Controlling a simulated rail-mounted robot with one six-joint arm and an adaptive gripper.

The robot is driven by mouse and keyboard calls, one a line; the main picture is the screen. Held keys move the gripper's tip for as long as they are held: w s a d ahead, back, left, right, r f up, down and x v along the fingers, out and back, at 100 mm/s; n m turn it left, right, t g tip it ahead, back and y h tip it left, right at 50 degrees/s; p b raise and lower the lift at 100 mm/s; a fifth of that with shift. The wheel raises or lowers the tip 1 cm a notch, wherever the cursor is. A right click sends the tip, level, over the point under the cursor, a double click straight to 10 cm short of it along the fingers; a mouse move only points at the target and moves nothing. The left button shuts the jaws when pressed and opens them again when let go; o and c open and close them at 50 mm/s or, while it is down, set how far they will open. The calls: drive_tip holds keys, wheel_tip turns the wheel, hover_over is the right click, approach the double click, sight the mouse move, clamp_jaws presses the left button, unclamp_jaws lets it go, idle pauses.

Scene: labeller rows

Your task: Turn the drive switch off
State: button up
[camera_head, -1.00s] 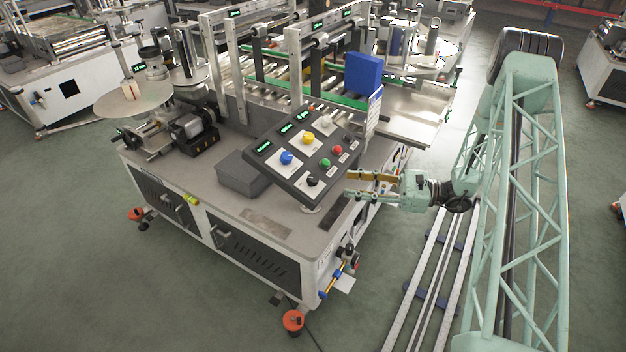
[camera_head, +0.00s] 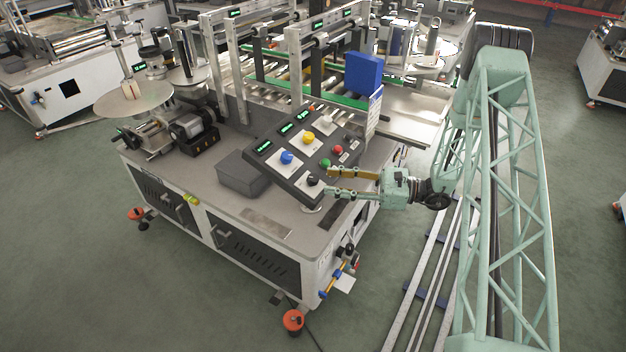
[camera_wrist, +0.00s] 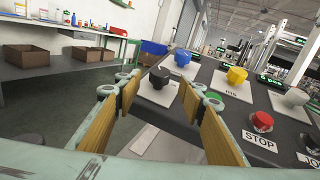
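A sloped dark control panel (camera_head: 270,172) stands on the machine's bench. At its near corner a black knob (camera_head: 311,181) sits on a white plate; I take it for the drive switch, but its label is not readable. The wrist view also shows the black knob (camera_wrist: 158,77), ahead and between my fingertips. My gripper (camera_head: 328,180) is open and empty, coming from the right with its fingers pointing at the knob. The fingertips are close to it; no contact shows. In the wrist view my gripper (camera_wrist: 160,86) has its finger pads well apart.
The panel also bears a blue knob (camera_head: 287,157), a yellow knob (camera_head: 308,138), a green button (camera_head: 325,163) and a red STOP button (camera_wrist: 262,122). A grey box (camera_head: 242,174) lies left of the panel. A blue block (camera_head: 363,74) stands behind it.

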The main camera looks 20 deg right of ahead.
sight(313, 177)
drive_tip(key=shift+x, duration=3.6)
drive_tip(key=c, duration=0.9)
drive_tip(key=shift+n+g+y+b, duration=0.3)
drive_tip(key=shift+n+g+b, duration=0.25)
drive_tip(key=shift+n+g, duration=0.55)
drive_tip(key=o, duration=0.9)
